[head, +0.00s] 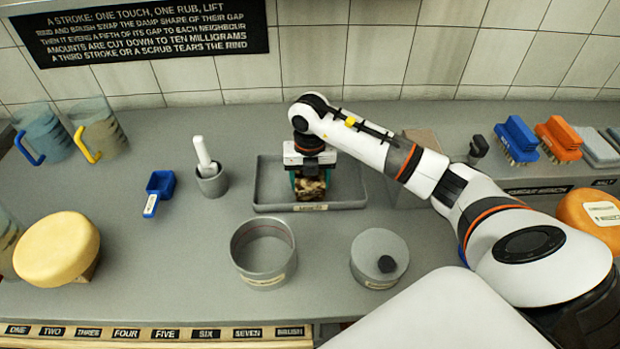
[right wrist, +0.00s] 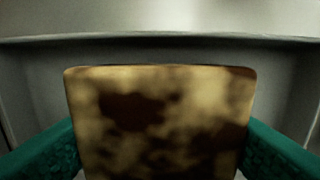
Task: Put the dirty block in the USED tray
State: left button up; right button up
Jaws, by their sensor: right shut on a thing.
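The dirty block (head: 311,189) is tan with dark brown stains. It also fills the middle of the right wrist view (right wrist: 160,125). My right gripper (head: 308,178) has its green fingers shut on the block's two sides. It holds the block over or in the grey tray (head: 262,185) at the back middle of the counter. The tray has a label on its front rim that is too small to read. I cannot tell whether the block touches the tray floor. My left gripper is not in view.
A grey mortar with a white pestle (head: 211,180) and a blue scoop (head: 159,188) stand left of the tray. A round grey pot (head: 263,252) and a lidded tin (head: 378,258) stand in front. Cheese wheels (head: 57,248) and brushes (head: 517,140) sit at the sides.

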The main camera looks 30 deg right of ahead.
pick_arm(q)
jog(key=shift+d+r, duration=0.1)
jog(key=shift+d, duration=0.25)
pick_arm(e)
jog(key=shift+f, duration=0.45)
jog(key=shift+f, duration=0.2)
jog(key=o, duration=1.1)
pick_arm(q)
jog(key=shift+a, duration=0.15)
pick_arm(e)
jog(key=shift+o, duration=0.2)
jog(key=shift+r, duration=0.1)
